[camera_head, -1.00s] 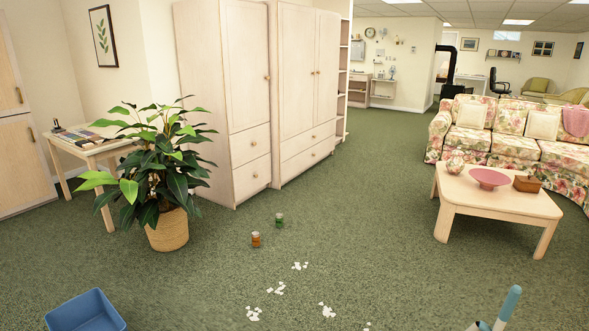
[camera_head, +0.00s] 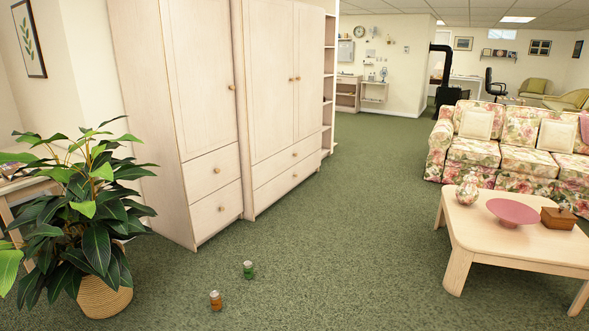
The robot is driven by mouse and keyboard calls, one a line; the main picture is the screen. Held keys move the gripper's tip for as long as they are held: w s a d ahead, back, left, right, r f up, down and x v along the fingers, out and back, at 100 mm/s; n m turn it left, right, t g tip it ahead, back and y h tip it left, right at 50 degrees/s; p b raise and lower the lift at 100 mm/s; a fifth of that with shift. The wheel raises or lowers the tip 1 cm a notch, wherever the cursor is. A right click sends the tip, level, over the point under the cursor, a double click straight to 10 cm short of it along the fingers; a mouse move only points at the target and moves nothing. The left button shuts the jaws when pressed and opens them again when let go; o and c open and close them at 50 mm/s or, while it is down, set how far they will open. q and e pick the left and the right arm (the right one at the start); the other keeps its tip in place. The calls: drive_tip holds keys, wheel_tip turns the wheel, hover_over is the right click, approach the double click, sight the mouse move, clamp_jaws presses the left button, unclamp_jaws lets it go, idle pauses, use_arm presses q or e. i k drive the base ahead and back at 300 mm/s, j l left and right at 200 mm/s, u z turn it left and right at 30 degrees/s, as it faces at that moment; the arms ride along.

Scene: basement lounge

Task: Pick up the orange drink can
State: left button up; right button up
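A small orange can (camera_head: 216,300) stands upright on the green carpet near the bottom of the head view, left of centre. A small green can (camera_head: 248,269) stands just behind it and to its right, apart from it. Neither of my grippers shows in the head view, so whether they are open or shut is hidden.
A potted plant (camera_head: 97,297) stands left of the cans. Tall pale wardrobes (camera_head: 203,130) rise behind them. A low wooden table (camera_head: 471,228) with a pink bowl (camera_head: 513,212) is at right, before a floral sofa (camera_head: 525,161). The carpet (camera_head: 345,240) between is clear.

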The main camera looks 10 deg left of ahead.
sight(215, 297)
drive_tip(key=i+j+u, duration=0.3)
drive_tip(key=i, duration=0.65)
drive_tip(key=i+u, duration=0.3)
drive_tip(key=i, duration=0.7)
drive_tip(key=j, duration=0.1)
